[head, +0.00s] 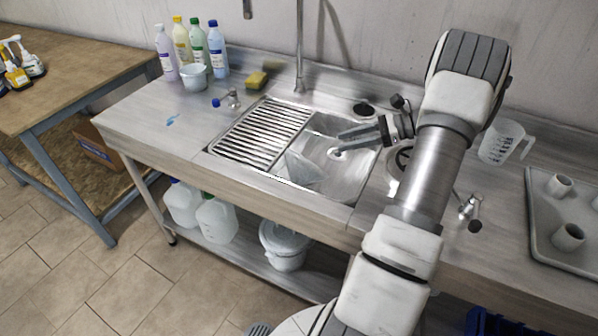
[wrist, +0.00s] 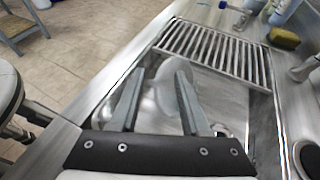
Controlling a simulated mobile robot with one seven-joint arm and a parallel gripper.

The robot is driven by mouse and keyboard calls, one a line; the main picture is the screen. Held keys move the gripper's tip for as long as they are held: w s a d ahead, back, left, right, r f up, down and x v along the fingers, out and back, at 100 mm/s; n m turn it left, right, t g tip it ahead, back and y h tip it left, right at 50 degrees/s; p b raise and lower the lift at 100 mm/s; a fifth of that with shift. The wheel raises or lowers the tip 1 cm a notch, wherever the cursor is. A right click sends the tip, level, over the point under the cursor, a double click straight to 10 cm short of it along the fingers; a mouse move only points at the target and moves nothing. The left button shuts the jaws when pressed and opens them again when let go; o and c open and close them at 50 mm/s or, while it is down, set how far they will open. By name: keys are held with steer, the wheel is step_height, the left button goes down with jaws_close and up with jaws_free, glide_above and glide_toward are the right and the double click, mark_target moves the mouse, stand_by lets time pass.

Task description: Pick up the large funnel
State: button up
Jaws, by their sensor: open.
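A translucent, pale, cone-like shape that looks like the large funnel (head: 303,170) lies in the steel sink (head: 352,178), at its front left beside the slatted rack. My gripper (head: 342,137) is over the sink, to the right of and behind the funnel in the head view, with its fingers pointing left. In the wrist view the fingers of my gripper (wrist: 159,74) are apart, and the pale funnel (wrist: 164,84) shows between and beyond them, partly hidden by them. I see no contact with it. The funnel's spout is not clear.
The slatted rack (head: 262,133) covers the sink's left side. A yellow sponge (head: 257,80), several bottles (head: 190,48) and a white bowl (head: 194,76) stand at the back left. A measuring jug (head: 502,142) and a grey tray (head: 545,245) are on the right. The counter's front left is clear.

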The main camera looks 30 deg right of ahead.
glide_toward(317, 167)
steer(key=w+a, duration=0.1)
steer(key=x, duration=0.8)
steer(key=shift+s+f+b, duration=0.2)
steer(key=shift+f+b, duration=0.05)
steer(key=shift+b, duration=0.05)
jaws_close()
stand_by(1.0)
